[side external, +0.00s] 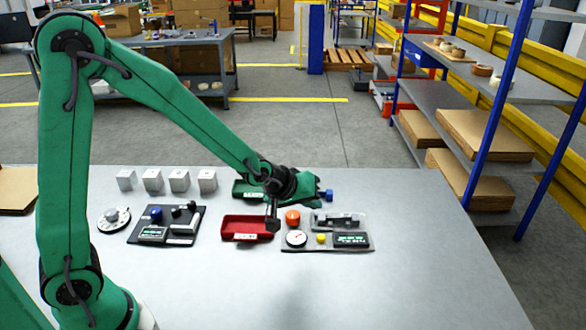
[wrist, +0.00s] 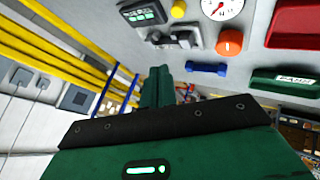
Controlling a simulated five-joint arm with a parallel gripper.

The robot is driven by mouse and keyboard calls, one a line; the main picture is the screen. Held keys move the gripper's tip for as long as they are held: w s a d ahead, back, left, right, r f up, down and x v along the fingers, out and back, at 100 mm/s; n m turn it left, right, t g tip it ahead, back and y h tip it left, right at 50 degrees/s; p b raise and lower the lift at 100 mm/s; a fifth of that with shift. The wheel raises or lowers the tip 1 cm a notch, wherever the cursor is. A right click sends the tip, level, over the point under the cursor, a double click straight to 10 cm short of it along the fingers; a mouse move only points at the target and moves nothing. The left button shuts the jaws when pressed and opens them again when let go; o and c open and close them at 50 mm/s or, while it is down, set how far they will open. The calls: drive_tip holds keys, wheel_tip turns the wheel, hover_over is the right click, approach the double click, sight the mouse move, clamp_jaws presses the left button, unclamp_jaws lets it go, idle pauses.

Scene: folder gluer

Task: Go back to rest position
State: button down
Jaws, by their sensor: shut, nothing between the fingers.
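My gripper (side external: 312,198) is green and hangs above the worktable (side external: 400,285), at the end of the outstretched arm. In the wrist view its fingers (wrist: 157,87) lie together, with nothing between them. A small blue piece (side external: 329,195) lies close to the fingertips in the side view. In the wrist view the blue piece (wrist: 206,69) lies apart from the fingers, on the table. The gripper partly hides the green bin (side external: 241,190) in the side view.
A red bin (side external: 240,228) and a panel with gauge, orange knob and display (side external: 351,240) sit near the gripper. Left are a black panel (side external: 183,226), a dial (side external: 114,218) and several grey blocks (side external: 152,181). The table's front right is clear. A blue-post shelf (side external: 495,125) stands beyond.

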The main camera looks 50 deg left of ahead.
drive_tip(key=s+a+r+m+g, duration=0.1)
drive_tip(key=s+r, duration=0.3)
drive_tip(key=s, duration=0.4)
drive_tip(key=s+a+r+m+g, duration=0.1)
drive_tip(key=s+a+r+m, duration=0.2)
drive_tip(key=s+r, duration=0.2)
drive_tip(key=s+a+r+m+g+y, duration=0.1)
drive_tip(key=s+a+r+m, duration=0.2)
drive_tip(key=s, duration=0.8)
drive_tip(key=shift+v, duration=0.85)
